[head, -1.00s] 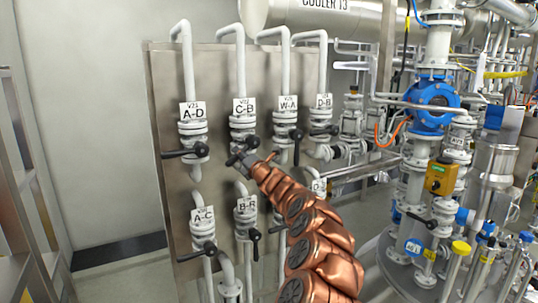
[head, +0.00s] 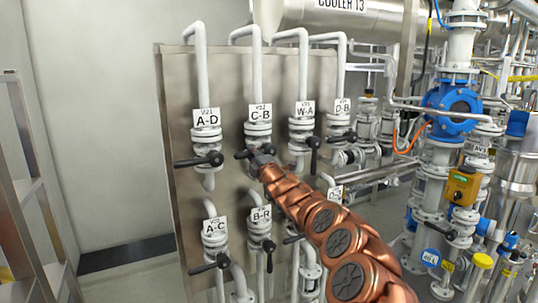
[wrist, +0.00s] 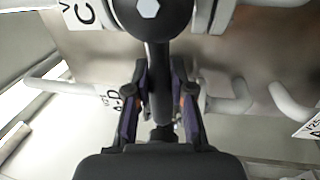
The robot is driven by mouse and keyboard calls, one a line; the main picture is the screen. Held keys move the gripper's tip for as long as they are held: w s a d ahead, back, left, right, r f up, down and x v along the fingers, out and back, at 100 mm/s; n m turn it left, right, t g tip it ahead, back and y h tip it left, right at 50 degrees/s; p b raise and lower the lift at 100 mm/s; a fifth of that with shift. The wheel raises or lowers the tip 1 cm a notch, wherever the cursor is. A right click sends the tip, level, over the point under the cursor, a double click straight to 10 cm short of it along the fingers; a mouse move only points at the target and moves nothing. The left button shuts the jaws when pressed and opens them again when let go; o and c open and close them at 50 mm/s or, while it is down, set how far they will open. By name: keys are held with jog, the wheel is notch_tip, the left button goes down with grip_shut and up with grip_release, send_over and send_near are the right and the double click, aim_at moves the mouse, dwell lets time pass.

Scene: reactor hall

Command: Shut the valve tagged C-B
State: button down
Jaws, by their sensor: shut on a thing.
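The valve tagged C-B (head: 258,131) is in the upper row of the panel, second from the left. Its tag shows clearly in the head view. My gripper (head: 255,158) is at its black lever, just below the valve body. In the wrist view the lever (wrist: 158,75) runs from the round hub with a hex bolt down between the two fingers of my gripper (wrist: 160,105), which are shut on it. The lever points toward the A-D side, across the pipe. The head view partly hides the lever behind my gripper.
Valve A-D (head: 206,138) stands close on the left with its lever across. Valve W-A (head: 302,133) is close on the right, lever hanging down. B-R (head: 261,233) and A-C (head: 214,240) are below. Open floor lies left of the panel (head: 230,70).

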jog(key=shift+r, duration=0.25)
jog(key=c, duration=1)
grip_release()
jog(key=shift+f, duration=0.1)
jog(key=v, duration=1.2)
jog(key=shift+f, duration=0.1)
